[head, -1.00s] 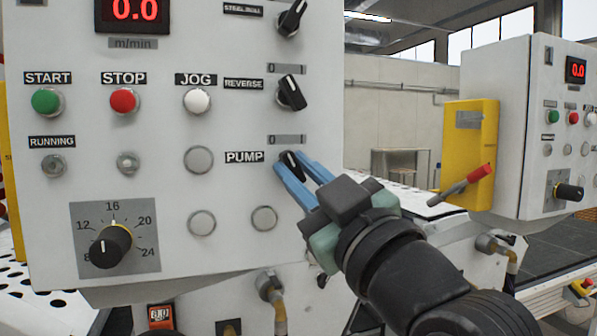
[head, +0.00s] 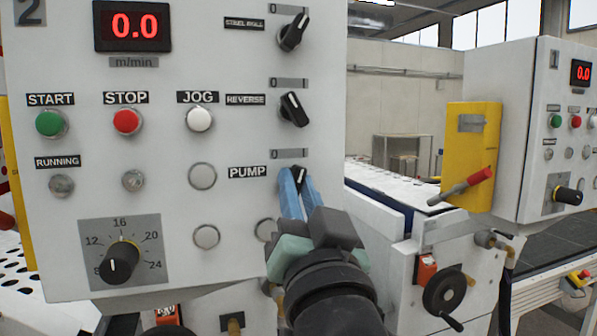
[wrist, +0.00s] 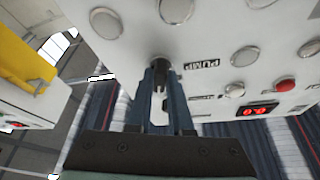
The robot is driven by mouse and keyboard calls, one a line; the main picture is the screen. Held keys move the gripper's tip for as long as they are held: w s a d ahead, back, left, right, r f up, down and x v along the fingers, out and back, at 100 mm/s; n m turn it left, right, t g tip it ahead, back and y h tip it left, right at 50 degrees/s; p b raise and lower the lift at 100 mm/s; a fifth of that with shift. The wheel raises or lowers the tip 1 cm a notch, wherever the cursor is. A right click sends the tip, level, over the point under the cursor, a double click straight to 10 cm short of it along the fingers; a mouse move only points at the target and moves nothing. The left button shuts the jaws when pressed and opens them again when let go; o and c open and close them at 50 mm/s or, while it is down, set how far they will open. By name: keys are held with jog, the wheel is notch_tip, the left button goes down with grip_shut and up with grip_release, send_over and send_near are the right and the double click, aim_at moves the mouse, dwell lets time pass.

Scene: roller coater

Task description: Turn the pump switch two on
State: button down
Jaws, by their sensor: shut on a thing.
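The pump switch (head: 300,172) is a small black rotary knob right of the PUMP label on the panel marked 2, under a grey 0/1 plate (head: 290,154). My gripper (head: 299,183) reaches up from below, its two blue fingers shut on the knob, one on each side. The knob's visible tip looks upright or leaning slightly right; the fingers hide most of it. In the wrist view, the fingers (wrist: 161,74) close around the dark knob (wrist: 158,63), and the PUMP label (wrist: 204,69) shows beside it.
Blank round caps (head: 206,237) lie left and below. A yellow box with a red-handled lever (head: 466,187) and panel 1 (head: 505,120) stand right.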

jog(key=shift+m+h+p, duration=0.65)
jog(key=shift+m+h, duration=0.15)
jog(key=shift+m, duration=0.6)
jog(key=c, duration=0.8)
grip_release()
jog(key=b+v, duration=0.5)
jog(key=v, duration=0.3)
jog(key=shift+s+f, duration=0.2)
jog(key=shift+f, duration=0.05)
jog(key=shift+f+b, duration=0.1)
jog(key=shift+b, duration=0.7)
